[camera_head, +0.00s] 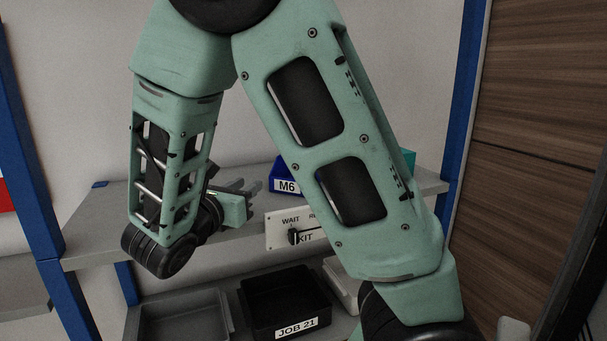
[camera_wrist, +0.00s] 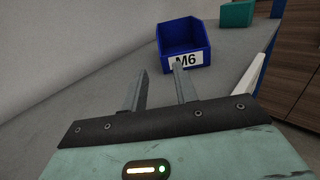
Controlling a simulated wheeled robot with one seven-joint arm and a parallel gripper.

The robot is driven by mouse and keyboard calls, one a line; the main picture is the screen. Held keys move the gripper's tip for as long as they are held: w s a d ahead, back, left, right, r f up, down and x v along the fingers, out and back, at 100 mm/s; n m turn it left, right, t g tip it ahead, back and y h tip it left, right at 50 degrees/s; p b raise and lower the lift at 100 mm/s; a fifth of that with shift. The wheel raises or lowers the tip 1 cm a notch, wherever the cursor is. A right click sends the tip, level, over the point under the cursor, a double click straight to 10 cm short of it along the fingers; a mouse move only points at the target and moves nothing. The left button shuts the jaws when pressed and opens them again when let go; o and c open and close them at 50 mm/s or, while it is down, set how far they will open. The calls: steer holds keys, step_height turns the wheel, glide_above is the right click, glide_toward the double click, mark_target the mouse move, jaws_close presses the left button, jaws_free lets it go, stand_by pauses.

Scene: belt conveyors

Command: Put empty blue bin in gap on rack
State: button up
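A blue bin (camera_wrist: 183,47) labelled M6 stands upright on the grey rack shelf (camera_wrist: 92,85). Its inside looks empty in the wrist view. In the head view the blue bin (camera_head: 280,184) is partly hidden behind my arm. My gripper (camera_wrist: 160,80) is open, with its two fingers apart and nothing between them. The fingers point toward the bin's labelled front, and the right fingertip overlaps the label in the wrist view. In the head view my gripper (camera_head: 250,188) is left of the bin, above the shelf.
A teal bin (camera_wrist: 236,14) stands farther along the shelf, with another blue thing (camera_wrist: 278,8) beyond it. A WAIT sign with a lever (camera_head: 290,229) is on the shelf's front. A black JOB 21 tray (camera_head: 284,295) and a grey tray (camera_head: 183,318) are below. Blue posts (camera_head: 30,170) frame the rack.

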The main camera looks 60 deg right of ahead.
steer(key=p, duration=0.2)
glide_toward(279, 164)
steer(key=x, duration=0.5)
steer(key=shift+d, duration=0.1)
steer(key=p+x, duration=0.1)
steer(key=x, duration=0.4)
steer(key=shift+w, duration=0.15)
jaws_close()
